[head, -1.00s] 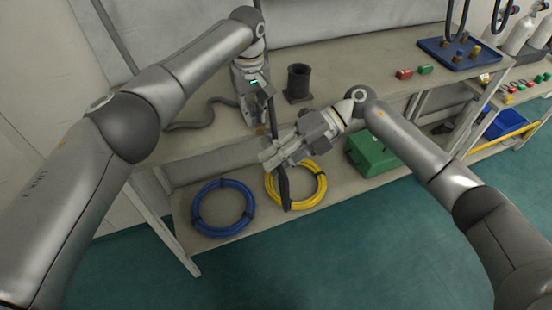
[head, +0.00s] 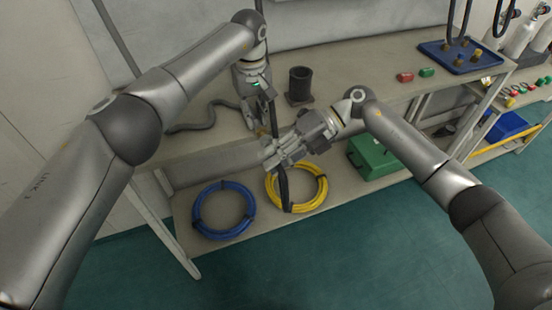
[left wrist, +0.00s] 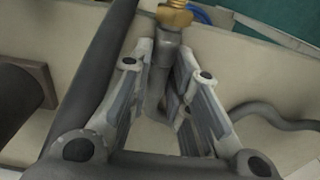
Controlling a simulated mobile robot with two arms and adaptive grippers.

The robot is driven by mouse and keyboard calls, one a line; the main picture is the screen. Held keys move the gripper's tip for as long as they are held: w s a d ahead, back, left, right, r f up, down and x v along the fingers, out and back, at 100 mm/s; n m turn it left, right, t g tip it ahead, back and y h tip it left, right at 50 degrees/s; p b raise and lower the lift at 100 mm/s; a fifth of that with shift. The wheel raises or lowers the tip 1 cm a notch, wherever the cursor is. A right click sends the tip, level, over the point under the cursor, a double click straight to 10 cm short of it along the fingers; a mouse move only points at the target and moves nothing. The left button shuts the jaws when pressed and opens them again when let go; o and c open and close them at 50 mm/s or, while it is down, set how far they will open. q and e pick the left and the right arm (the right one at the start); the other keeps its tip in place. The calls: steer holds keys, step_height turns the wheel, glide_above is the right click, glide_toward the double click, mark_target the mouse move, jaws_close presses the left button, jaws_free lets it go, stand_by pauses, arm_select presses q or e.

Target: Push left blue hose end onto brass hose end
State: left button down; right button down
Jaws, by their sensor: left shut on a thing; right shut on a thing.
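My left gripper (head: 255,118) is above the front of the bench, pointing down. In the left wrist view its jaws (left wrist: 162,78) are shut on a dark grey hose end (left wrist: 160,80) with a brass fitting (left wrist: 175,14) at its tip. The brass also shows small below the jaws in the head view (head: 262,131). My right gripper (head: 272,154) is just below and to the right, shut on a dark hose (head: 284,186) that hangs below it. The end in its jaws is hidden, and no blue hose end can be made out. I cannot tell whether the ends touch.
A black cylinder on a base (head: 300,84) stands on the bench close right of my left gripper. A grey hose (head: 205,123) lies left. Blue (head: 223,234) and yellow (head: 312,203) coils and a green case (head: 372,160) sit on the lower shelf. A blue tray (head: 462,62) stands right.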

steer(key=shift+w+a, duration=0.2)
steer(key=shift+w, duration=0.6)
stand_by(0.4)
steer(key=c, duration=1.3)
jaws_free()
steer(key=shift+d, duration=0.1)
